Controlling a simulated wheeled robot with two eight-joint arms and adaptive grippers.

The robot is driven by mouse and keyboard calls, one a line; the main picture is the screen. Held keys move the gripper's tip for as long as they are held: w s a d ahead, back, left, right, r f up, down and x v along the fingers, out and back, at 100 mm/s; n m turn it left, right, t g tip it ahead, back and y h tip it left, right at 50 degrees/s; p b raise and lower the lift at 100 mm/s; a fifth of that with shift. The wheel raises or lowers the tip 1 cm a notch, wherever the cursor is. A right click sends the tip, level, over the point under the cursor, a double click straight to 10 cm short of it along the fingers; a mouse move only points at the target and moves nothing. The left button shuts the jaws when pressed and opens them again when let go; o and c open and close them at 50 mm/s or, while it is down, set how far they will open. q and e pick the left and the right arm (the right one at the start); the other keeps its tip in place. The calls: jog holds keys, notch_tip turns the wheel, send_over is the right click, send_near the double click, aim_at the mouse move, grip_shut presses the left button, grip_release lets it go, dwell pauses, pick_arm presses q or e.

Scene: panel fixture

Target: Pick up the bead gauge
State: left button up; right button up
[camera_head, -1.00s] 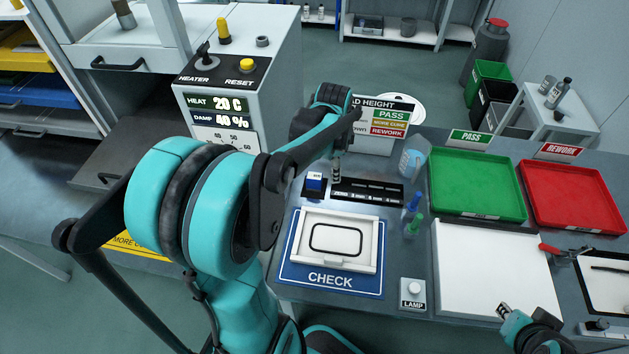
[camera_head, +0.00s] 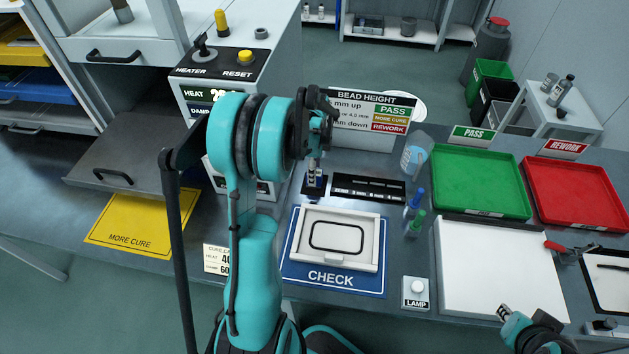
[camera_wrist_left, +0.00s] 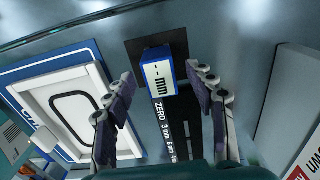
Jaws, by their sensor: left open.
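The bead gauge (camera_wrist_left: 160,77) is a small blue block with a white display face reading "-- mm". It stands on a black pad at the end of the ruler strip (camera_head: 368,188) marked ZERO. My left gripper (camera_wrist_left: 161,88) is open, with one finger on each side of the gauge in the left wrist view. Contact cannot be made out.
A white frame with a black bead (camera_head: 337,237) lies on the blue CHECK mat (camera_head: 335,281). Blue and green bottles (camera_head: 415,215) stand right of the ruler strip. The bead height sign (camera_head: 365,135) stands behind. Green (camera_head: 480,182) and red (camera_head: 575,195) trays are right.

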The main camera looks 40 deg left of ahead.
pick_arm(q)
notch_tip(320, 180, down, 2)
jog(key=shift+f, duration=0.1)
grip_shut()
jog(key=shift+r, duration=0.3)
